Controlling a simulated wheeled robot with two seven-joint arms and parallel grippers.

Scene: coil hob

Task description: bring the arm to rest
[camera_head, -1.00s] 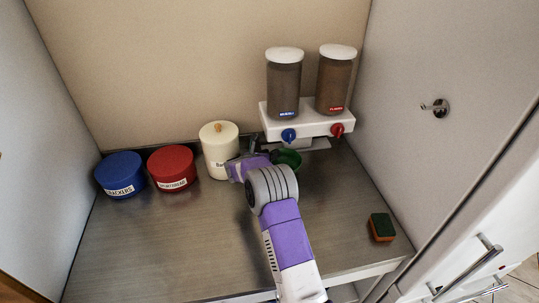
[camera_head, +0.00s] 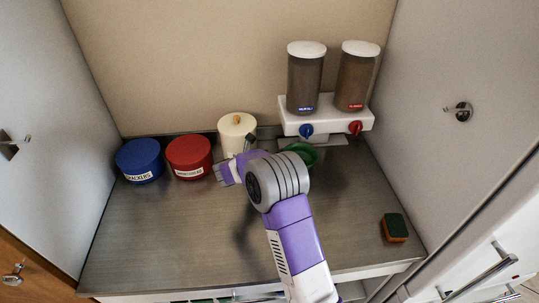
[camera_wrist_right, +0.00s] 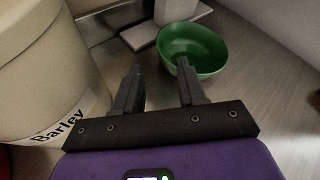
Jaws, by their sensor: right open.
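My right gripper (camera_head: 250,143) is in front of the cream Barley canister (camera_head: 237,131), left of the green bowl (camera_head: 304,152). In the right wrist view my right gripper (camera_wrist_right: 160,68) is open with nothing between its two dark fingers. The bowl (camera_wrist_right: 195,48) is beyond the fingertips there, upright and apparently empty; the right fingertip overlaps its near rim in the picture. The Barley canister (camera_wrist_right: 45,75) stands close on the left of that view. My right arm hides part of the counter and bowl in the head view. My left gripper is not in view.
A blue tub (camera_head: 140,160) and a red tub (camera_head: 189,157) stand at the back left. A white dispenser (camera_head: 326,118) with two jars is above the bowl. A sponge (camera_head: 395,227) lies at the right. The counter's front left (camera_head: 160,240) is clear.

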